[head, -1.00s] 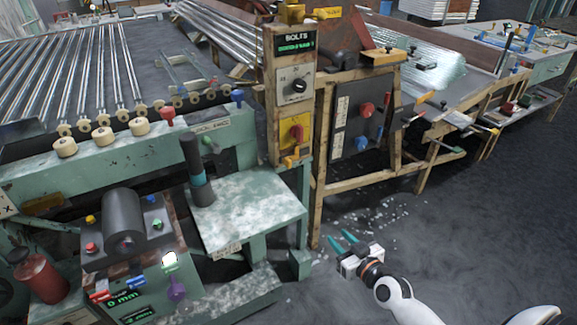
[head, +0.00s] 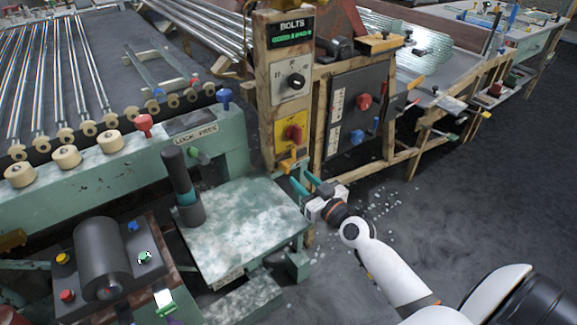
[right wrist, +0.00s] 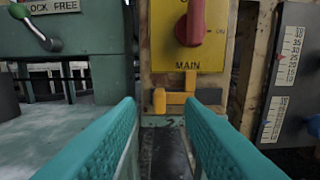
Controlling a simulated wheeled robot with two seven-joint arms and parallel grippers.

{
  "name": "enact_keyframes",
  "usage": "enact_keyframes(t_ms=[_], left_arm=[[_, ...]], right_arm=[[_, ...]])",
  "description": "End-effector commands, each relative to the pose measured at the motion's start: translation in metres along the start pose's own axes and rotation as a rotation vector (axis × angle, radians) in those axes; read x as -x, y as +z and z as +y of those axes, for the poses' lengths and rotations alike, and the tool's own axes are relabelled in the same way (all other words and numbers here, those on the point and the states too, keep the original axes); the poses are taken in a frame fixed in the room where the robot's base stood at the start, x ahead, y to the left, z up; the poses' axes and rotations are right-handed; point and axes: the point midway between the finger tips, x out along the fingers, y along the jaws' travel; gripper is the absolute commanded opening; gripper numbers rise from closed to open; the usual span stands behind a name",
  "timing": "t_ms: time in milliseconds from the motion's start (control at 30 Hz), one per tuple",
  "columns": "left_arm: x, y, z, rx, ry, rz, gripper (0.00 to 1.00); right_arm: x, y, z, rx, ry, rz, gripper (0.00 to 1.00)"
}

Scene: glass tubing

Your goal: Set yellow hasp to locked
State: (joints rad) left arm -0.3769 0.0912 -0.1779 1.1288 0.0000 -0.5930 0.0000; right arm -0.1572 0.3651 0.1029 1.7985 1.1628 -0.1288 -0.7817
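The yellow hasp (head: 287,164) is a small yellow-orange piece below the yellow MAIN switch plate (head: 290,133) on the wooden post. In the right wrist view the hasp (right wrist: 174,98) shows an upright tab at its left end and a bar running right, just under the plate. The plate carries a red knob (right wrist: 189,25). My right gripper (head: 300,181) is open, with teal fingers pointing at the hasp. In the right wrist view the hasp shows beyond and between the fingertips (right wrist: 160,106), apparently apart from them. My left gripper is out of view.
The BOLTS post (head: 262,95) also bears a black dial (head: 296,81). A green bench (head: 235,225) with a dark upright handle (head: 178,175) stands left of my gripper. A dark panel with red and blue knobs (head: 363,102) is to the right. Open floor lies at lower right.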

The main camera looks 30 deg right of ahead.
Motion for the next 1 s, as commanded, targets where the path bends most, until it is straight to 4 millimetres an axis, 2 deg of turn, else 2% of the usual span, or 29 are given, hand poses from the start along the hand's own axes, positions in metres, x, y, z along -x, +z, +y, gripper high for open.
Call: enact_keyframes(t_ms=[100,300,500,733,767,967,1000], left_arm=[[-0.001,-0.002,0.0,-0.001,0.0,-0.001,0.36],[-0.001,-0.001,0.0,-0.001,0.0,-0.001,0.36],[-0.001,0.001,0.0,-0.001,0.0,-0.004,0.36],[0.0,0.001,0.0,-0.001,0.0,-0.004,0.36],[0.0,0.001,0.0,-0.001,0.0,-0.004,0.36],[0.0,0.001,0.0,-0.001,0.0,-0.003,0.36],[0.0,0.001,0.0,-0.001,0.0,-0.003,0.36]], right_arm=[[-0.026,0.002,0.0,-0.003,-0.002,-0.004,0.35],[-0.054,0.0,0.0,-0.001,0.0,-0.001,0.35],[-0.065,-0.001,0.0,0.0,0.001,0.001,0.35],[-0.065,0.0,0.0,0.0,0.001,0.001,0.35],[-0.065,0.0,0.0,0.0,0.001,0.001,0.33],[-0.065,0.0,0.0,0.0,0.001,0.001,0.0],[-0.065,0.0,0.0,0.0,0.001,0.001,0.0]])
